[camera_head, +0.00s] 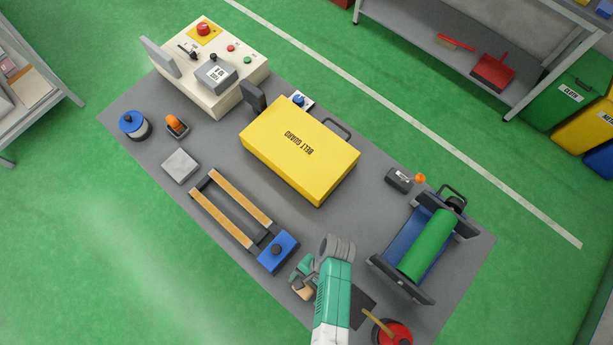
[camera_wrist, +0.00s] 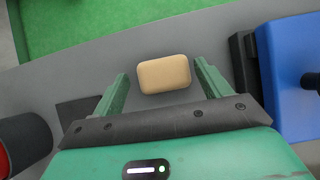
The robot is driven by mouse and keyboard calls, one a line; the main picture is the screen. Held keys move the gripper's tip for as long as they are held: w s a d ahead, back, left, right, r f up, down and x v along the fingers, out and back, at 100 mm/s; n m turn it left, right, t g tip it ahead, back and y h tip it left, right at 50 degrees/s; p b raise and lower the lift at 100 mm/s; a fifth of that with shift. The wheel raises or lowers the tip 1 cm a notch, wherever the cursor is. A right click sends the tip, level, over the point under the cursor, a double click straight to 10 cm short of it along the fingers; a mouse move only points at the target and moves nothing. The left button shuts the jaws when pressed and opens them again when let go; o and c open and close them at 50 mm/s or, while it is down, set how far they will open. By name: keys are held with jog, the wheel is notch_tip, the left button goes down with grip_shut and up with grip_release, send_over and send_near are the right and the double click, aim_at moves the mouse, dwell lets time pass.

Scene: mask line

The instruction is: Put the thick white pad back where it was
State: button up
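A small cream-tan pad (camera_wrist: 164,75) with rounded corners lies on the grey table in the wrist view. In the head view a tan bit of it (camera_head: 303,291) shows beside my gripper, mostly hidden. No plainly white pad shows; this is the closest match. My gripper (camera_wrist: 161,71) is open, with its two green fingers apart on either side of the pad. In the wrist view I see gaps between the fingers and the pad. My gripper also shows in the head view (camera_head: 302,277), low over the table's front part. I cannot tell its exact height.
A blue-ended frame with two tan bars (camera_head: 278,250) stands left of my gripper. A dark flat patch (camera_head: 363,303) and a red-topped pot (camera_head: 394,332) are right of it. A green roller unit (camera_head: 426,245), yellow belt guard box (camera_head: 300,150) and grey block (camera_head: 180,165) stand farther off.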

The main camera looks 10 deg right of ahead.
jog(key=shift+r, duration=0.1)
jog(key=shift+w+r, duration=0.1)
jog(key=shift+r, duration=0.2)
jog(key=p+v, duration=0.1)
jog(key=v, duration=1)
jog(key=shift+r, duration=0.25)
jog(key=shift+d, duration=0.15)
